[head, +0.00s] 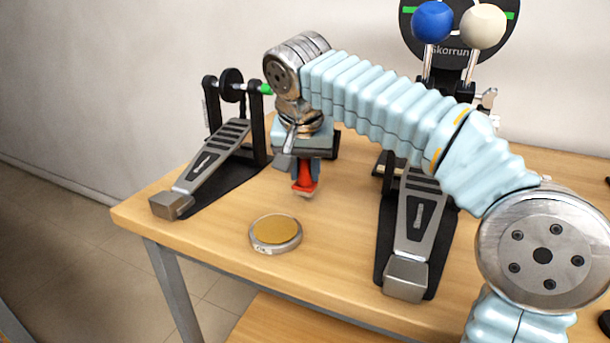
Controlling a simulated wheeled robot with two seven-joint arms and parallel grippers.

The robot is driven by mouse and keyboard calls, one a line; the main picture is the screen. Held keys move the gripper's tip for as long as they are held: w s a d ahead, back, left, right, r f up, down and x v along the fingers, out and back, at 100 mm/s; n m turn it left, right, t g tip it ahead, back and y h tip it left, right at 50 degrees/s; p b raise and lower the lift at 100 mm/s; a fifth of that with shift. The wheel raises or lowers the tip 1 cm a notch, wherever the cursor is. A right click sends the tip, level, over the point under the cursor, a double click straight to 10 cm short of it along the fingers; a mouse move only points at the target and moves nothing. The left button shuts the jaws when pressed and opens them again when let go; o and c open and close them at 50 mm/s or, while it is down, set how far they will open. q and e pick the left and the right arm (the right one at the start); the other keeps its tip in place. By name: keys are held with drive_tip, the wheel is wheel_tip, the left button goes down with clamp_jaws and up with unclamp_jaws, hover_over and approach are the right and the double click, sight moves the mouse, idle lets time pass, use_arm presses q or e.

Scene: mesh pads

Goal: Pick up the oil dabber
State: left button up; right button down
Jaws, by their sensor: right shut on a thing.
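The oil dabber (305,183) looks like a small red piece with a pale tip pointing down. My right arm reaches in from the right, and its gripper (304,172) points down, shut on the dabber. The jaws hide the dabber's upper part. It hangs over the table between the two pedals, behind a round tin; I cannot tell whether its tip touches the wood. My left gripper is not in view.
A round tin (275,233) with a tan pad lies near the table's (225,240) front edge. A drum pedal (207,160) stands at left. A double-beater pedal (411,220) stands at right, partly behind my arm. Bare wood surrounds the tin.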

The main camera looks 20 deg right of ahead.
drive_tip(key=s+a+r, duration=0.3)
drive_tip(key=s+r, duration=0.8)
drive_tip(key=s, duration=0.2)
drive_tip(key=shift+s+r, duration=0.3)
drive_tip(key=shift+s, duration=0.1)
drive_tip(key=shift+a, duration=0.15)
idle(1.0)
